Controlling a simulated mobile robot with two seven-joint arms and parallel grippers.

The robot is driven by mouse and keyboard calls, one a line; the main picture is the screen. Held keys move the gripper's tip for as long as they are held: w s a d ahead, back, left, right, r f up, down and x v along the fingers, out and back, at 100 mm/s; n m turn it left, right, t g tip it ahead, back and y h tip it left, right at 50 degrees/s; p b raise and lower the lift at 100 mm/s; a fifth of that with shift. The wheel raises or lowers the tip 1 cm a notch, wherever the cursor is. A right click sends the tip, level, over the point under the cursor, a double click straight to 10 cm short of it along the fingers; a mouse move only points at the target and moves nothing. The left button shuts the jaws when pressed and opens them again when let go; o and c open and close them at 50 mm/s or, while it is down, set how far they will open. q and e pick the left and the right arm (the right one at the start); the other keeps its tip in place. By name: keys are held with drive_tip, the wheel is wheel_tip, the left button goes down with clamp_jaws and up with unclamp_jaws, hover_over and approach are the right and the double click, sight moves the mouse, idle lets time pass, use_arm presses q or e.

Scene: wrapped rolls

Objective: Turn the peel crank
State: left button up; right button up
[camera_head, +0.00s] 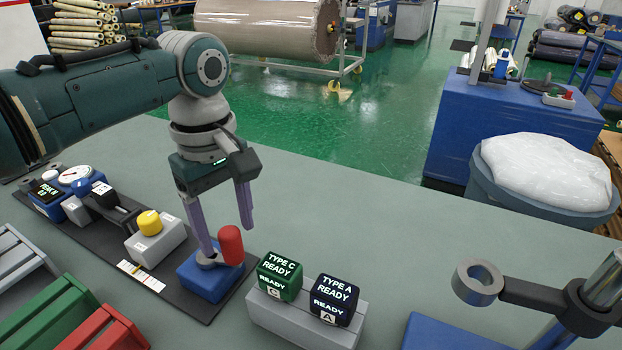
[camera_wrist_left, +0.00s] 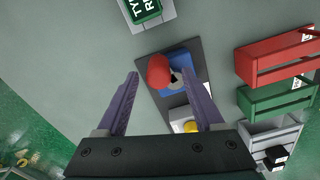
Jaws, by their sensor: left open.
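The peel crank has a red upright knob (camera_head: 231,245) on a short metal arm, mounted on a blue block (camera_head: 207,280) at the near end of a dark base strip. My left gripper (camera_head: 228,241) is open and points down at the crank, with one finger on each side of the knob in the picture. In the left wrist view, the red knob (camera_wrist_left: 158,71) shows between the fingertips (camera_wrist_left: 157,76), with the blue block (camera_wrist_left: 178,60) beside it. I cannot tell whether a finger touches the knob. My right gripper is not in view.
A yellow button (camera_head: 149,222) on a grey block and a gauge (camera_head: 75,174) share the strip. Green TYPE C (camera_head: 280,274) and dark TYPE A (camera_head: 334,299) boxes sit right of the crank. Grey, green and red bins stand lower left. A ring-ended stand (camera_head: 478,282) is at right.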

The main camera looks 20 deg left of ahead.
use_arm(q)
drive_tip(key=shift+w+f+b, duration=0.1)
drive_tip(key=shift+f+b, duration=0.4)
drive_tip(key=shift+f, duration=1.4)
clamp_jaws()
